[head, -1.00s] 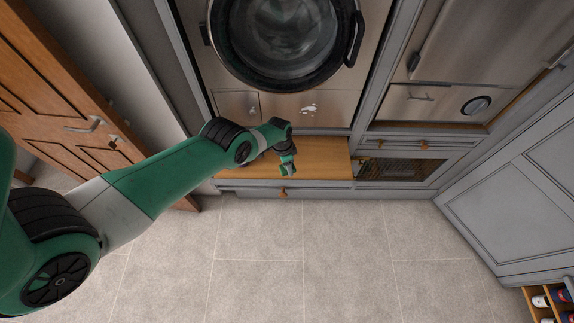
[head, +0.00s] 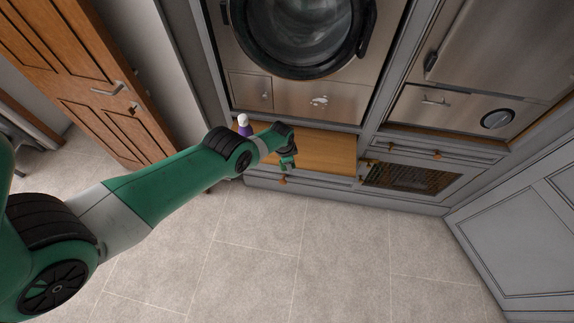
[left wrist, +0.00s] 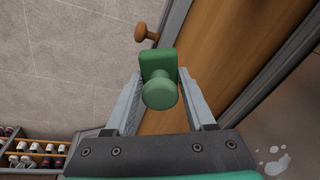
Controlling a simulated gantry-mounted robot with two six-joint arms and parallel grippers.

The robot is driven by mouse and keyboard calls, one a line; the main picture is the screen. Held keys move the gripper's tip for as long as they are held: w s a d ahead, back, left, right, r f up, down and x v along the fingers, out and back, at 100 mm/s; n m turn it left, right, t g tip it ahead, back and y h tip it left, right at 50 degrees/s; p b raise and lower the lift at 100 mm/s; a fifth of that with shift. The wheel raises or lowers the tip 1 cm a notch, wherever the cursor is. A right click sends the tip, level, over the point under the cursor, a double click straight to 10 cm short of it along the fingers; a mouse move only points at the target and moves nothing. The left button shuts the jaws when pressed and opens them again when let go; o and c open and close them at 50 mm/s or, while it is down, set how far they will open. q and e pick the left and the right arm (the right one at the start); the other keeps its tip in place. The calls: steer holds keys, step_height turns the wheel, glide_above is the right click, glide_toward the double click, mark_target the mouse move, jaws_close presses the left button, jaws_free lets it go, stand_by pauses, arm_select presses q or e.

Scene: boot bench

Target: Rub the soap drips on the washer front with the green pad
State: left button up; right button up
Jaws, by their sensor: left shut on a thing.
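The soap drips (head: 320,101) are a white patch on the lower front panel of the steel washer (head: 350,100). They also show as white blobs at the lower right of the left wrist view (left wrist: 275,160). My left gripper (head: 288,163) is over the wooden bench, below and left of the drips and apart from them. In the left wrist view the left gripper (left wrist: 163,100) is shut on the green pad (left wrist: 158,64) by its round green knob. The pad's far face is hidden. My right gripper is not in view.
The wooden bench top (head: 330,150) lies below the washer. A purple bottle with a white cap (head: 243,125) stands at its left end, beside my left arm. A wooden door (head: 90,80) is at left. The tiled floor (head: 330,260) is clear.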

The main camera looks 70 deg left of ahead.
arm_select(q)
steer(key=f+b, duration=0.1)
steer(key=w+a+f+m+y+b, duration=0.1)
steer(key=b, duration=0.1)
steer(key=shift+w+a+f, duration=0.15)
steer(key=shift+w+a, duration=0.1)
steer(key=shift+w+a+t+y, duration=0.25)
steer(key=shift+a+t+y, duration=0.05)
steer(key=shift+y, duration=0.1)
steer(key=shift+w+a+f+m+y+b, duration=0.3)
steer(key=shift+w+a+m+y+b, duration=0.1)
steer(key=shift+w+a+y+b, duration=0.35)
steer(key=shift+w+a+t, duration=0.15)
steer(key=shift+w+t, duration=0.05)
steer(key=shift+t, duration=0.1)
steer(key=shift+y+b, duration=0.25)
steer(key=shift+b, duration=0.05)
